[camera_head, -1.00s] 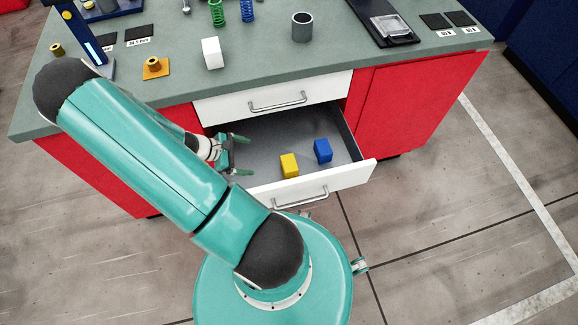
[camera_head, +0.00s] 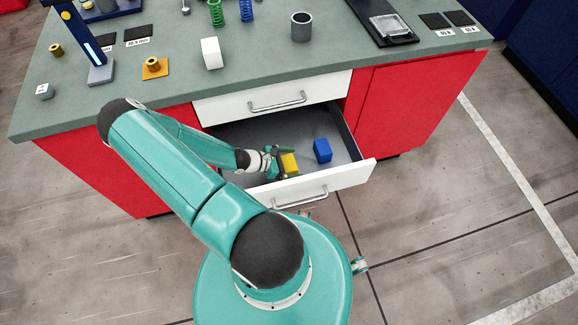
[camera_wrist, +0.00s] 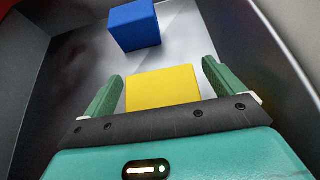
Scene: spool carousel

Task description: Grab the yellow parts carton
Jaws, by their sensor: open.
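The yellow parts carton (camera_head: 289,163) stands in the open lower drawer (camera_head: 333,181), near its front. In the wrist view the carton (camera_wrist: 163,86) lies between the two green fingers of my gripper (camera_wrist: 162,85). The fingers are open, with a gap showing on each side of the carton. In the head view my gripper (camera_head: 283,163) reaches down into the drawer at the carton's left and partly covers it.
A blue carton (camera_head: 322,150) stands in the drawer just right of the yellow one; it also shows in the wrist view (camera_wrist: 134,25). The shut upper drawer (camera_head: 272,97) and the bench top (camera_head: 255,69) rise behind. Bare drawer floor lies around the cartons.

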